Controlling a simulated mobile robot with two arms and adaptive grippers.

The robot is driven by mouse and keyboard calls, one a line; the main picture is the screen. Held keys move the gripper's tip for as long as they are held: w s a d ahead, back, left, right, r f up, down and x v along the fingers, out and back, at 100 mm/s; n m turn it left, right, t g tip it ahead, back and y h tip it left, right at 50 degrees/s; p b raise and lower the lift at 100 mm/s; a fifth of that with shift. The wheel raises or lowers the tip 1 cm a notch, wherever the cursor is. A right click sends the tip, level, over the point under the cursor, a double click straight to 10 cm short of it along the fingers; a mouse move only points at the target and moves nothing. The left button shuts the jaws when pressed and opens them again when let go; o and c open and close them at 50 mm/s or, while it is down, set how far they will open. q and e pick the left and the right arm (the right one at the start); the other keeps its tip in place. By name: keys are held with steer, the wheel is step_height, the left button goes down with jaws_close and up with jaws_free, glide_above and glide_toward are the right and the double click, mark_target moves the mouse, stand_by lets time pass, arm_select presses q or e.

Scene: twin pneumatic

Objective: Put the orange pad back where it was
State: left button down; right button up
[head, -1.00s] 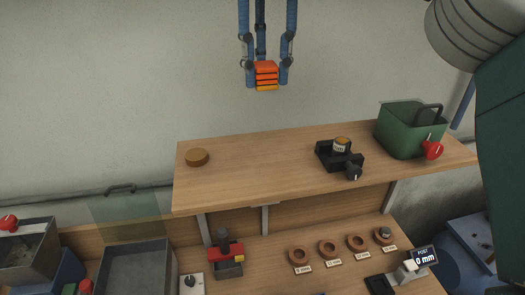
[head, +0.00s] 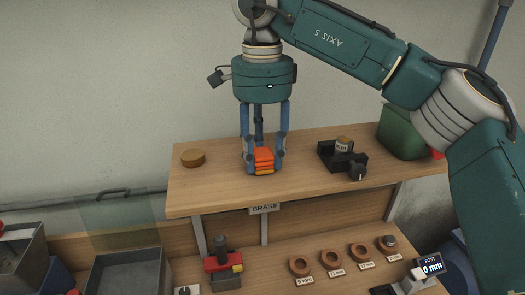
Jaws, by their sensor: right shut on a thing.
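The orange pad (head: 263,160) is a small block with several red-orange to yellow layers. My right gripper (head: 263,163), with blue fingers, is shut on it and points straight down. In the head view the pad shows against the top of the wooden shelf (head: 215,185), near its middle. I cannot tell whether the pad touches the wood. My left gripper is not in view.
A round brown disc (head: 193,158) lies on the shelf at left. A black fixture (head: 350,163) holding a small jar (head: 344,145) and a green bin (head: 402,137) stand at right. A BRASS label (head: 264,208) is on the front edge. Copper-coloured rings (head: 330,257) lie below.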

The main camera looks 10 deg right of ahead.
mark_target(263, 152)
steer(key=shift+d, duration=0.1)
steer(key=shift+f, duration=0.15)
steer(key=o, duration=1.1)
steer(key=shift+r, duration=0.5)
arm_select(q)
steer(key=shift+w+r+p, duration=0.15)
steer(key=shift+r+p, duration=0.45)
arm_select(e)
step_height(263, 152, up, 11)
steer(key=shift+r, duration=0.15)
